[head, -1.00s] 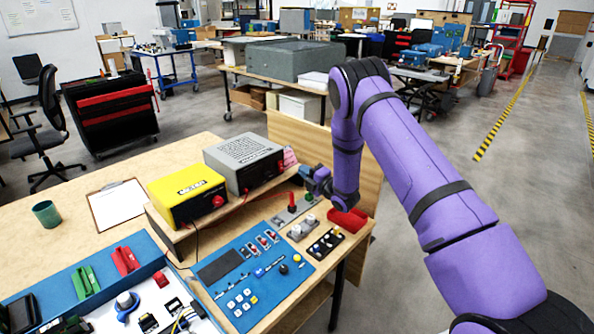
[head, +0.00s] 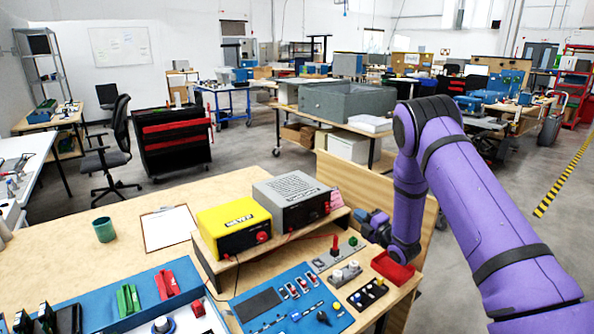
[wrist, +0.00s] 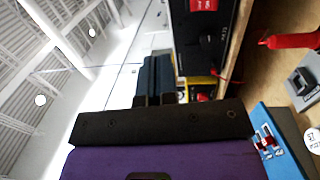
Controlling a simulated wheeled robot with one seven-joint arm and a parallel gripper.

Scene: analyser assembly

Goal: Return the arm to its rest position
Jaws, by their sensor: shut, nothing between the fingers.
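My purple arm reaches in from the right in the head view. The red plug (wrist: 290,40) shows at the upper right of the wrist view, apart from the fingers.
The grey power unit (head: 290,200) and yellow unit (head: 232,228) stand on a raised shelf left of my gripper. A red bin (head: 392,270) sits below my wrist. The blue panel (head: 285,300), clipboard (head: 168,228) and green cup (head: 103,230) are on the bench (head: 140,255).

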